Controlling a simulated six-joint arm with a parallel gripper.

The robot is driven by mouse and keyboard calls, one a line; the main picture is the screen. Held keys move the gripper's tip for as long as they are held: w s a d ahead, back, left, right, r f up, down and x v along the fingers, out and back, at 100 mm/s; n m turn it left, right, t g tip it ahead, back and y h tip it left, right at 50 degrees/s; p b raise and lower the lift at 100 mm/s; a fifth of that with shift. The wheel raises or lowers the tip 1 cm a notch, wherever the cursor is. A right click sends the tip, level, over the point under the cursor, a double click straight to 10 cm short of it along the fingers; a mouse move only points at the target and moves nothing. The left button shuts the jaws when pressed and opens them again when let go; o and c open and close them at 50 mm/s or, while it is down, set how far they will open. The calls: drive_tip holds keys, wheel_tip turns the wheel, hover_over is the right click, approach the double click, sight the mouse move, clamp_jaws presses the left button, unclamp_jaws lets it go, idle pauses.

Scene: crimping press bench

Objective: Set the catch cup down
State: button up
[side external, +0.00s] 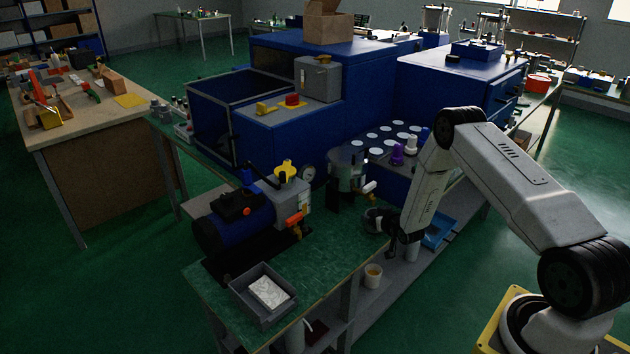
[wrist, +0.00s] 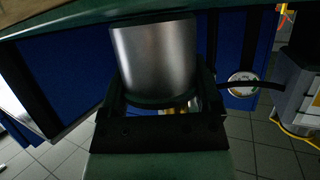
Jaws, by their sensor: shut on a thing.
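The catch cup (wrist: 155,60) is a plain brushed-metal cylinder in the wrist view. It sits between the two dark fingers of my gripper (wrist: 160,95), which is shut on it. In the side view my gripper (side external: 388,228) is low at the right front edge of the green-topped bench (side external: 330,240). A small dark, rounded shape with a pale rim shows at its tip, probably the cup. Whether the cup's base touches the bench top cannot be told.
A steel vessel (side external: 347,168) stands just behind my gripper. A blue pump (side external: 238,220) and a grey bin (side external: 262,295) with a white block stand to the left. Purple and white bottles (side external: 397,154) stand near my forearm. The bench middle between is clear.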

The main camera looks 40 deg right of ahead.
drive_tip(key=shift+f, duration=0.1)
drive_tip(key=o, duration=1.1)
drive_tip(key=shift+s, duration=0.1)
drive_tip(key=v, duration=1.2)
drive_tip(key=shift+r, duration=0.25)
